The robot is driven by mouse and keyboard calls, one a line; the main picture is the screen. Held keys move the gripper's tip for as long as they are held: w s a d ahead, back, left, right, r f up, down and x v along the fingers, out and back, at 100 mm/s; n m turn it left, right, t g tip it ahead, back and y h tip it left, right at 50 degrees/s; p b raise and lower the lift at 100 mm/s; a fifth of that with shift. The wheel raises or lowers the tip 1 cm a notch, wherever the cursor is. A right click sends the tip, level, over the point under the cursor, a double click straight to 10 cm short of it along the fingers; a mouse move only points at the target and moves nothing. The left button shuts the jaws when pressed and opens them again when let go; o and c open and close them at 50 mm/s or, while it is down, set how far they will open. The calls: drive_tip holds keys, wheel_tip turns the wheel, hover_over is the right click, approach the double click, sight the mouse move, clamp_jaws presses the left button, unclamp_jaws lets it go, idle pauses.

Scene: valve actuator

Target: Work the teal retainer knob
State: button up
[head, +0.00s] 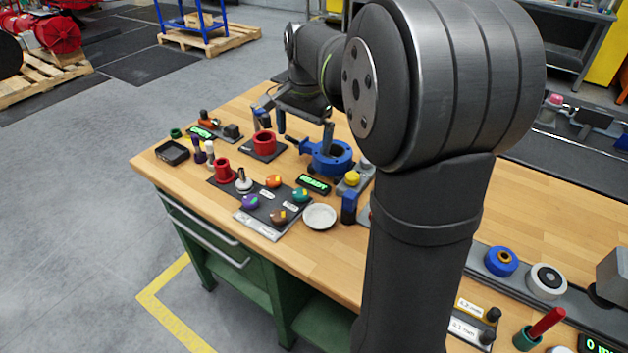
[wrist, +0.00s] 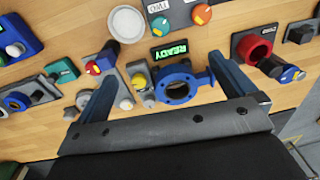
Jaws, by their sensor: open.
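The teal knob (head: 301,195) sits on a dark panel (head: 236,191) with orange (head: 273,181), purple (head: 250,201) and brown (head: 278,216) knobs. It has an orange mark on top. In the wrist view the teal knob (wrist: 160,27) shows at the top, left of the orange knob (wrist: 202,14). My gripper (head: 304,130) is open and empty above the back of the bench, apart from the knob. In the wrist view my gripper (wrist: 163,65) spans a blue flanged valve body (wrist: 178,86).
A green READY display (head: 314,184) and a white dish (head: 319,216) stand close to the teal knob. The blue valve body (head: 327,157) and a yellow button (head: 352,179) lie behind. A red cylinder (head: 222,170) stands left. The wood is clear in front of the dish.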

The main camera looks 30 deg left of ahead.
sight(300, 192)
drive_tip(key=shift+r, duration=0.15)
drive_tip(key=c, duration=0.8)
drive_tip(key=f+n, duration=0.4)
drive_tip(key=f, duration=0.2)
drive_tip(key=a+f+n, duration=0.1)
drive_tip(key=f+n, duration=0.3)
drive_tip(key=f, duration=0.2)
drive_tip(key=f+n+h, duration=0.1)
drive_tip(key=f+n, duration=0.3)
drive_tip(key=f, duration=0.2)
drive_tip(key=shift+w+a+f+n, duration=0.15)
drive_tip(key=shift+a+f+n, duration=0.05)
drive_tip(key=shift+a+n, duration=0.1)
drive_tip(key=shift+c, duration=0.2)
drive_tip(key=c, duration=1)
